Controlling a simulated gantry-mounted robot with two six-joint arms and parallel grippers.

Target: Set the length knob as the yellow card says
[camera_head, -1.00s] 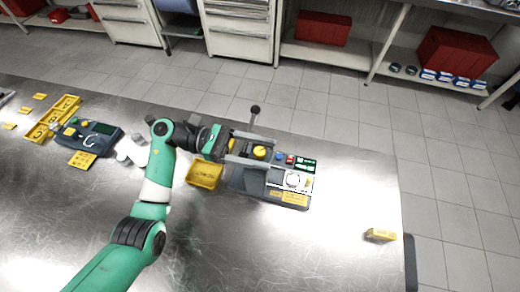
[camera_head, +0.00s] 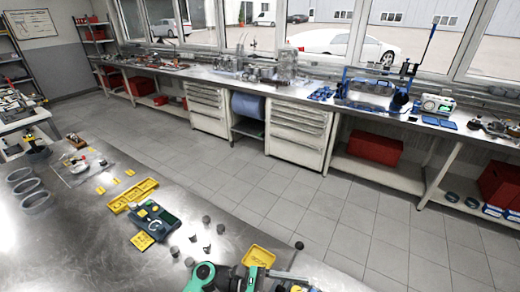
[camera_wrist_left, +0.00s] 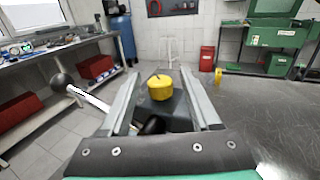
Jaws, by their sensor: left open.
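In the left wrist view a round yellow knob (camera_wrist_left: 160,88) stands on a dark machine, between the two grey fingers of my left gripper (camera_wrist_left: 160,76). The fingers are apart, with a visible gap on each side of the knob. In the head view only part of my green left arm shows at the bottom edge, and the knob is out of frame. My right gripper is not in view.
A lever with a black ball (camera_wrist_left: 57,80) rises left of the gripper; the ball also shows in the head view (camera_head: 299,245). A yellow tray (camera_head: 258,256) sits close to my arm. Several small grey cylinders and a yellow divided tray (camera_head: 133,196) lie farther left.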

